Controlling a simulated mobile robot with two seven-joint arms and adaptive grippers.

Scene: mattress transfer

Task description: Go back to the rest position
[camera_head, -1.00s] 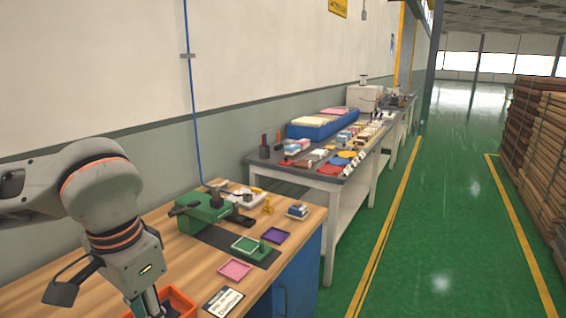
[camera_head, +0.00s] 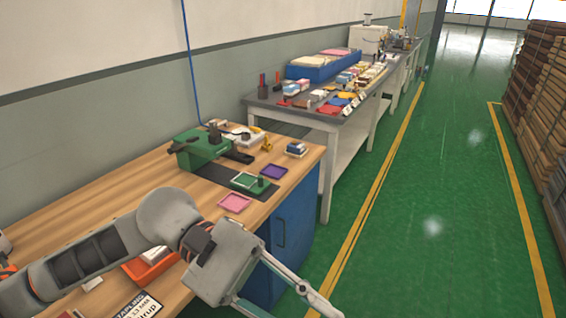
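My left arm comes in from the left across the front of the wooden workbench (camera_head: 80,232). My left gripper (camera_head: 290,306) points down and right, past the bench's front edge and over the floor. Its two fingers look spread apart with nothing between them, though the lower ends are cut off by the frame's bottom edge. My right gripper is not in view.
The bench holds a green machine (camera_head: 203,148), green (camera_head: 247,182), purple (camera_head: 273,171) and pink (camera_head: 235,203) trays, and an orange bin (camera_head: 143,275) partly behind my arm. A loaded grey table (camera_head: 330,122) stands beyond. Green floor (camera_head: 430,210) at right is clear; stacks stand far right.

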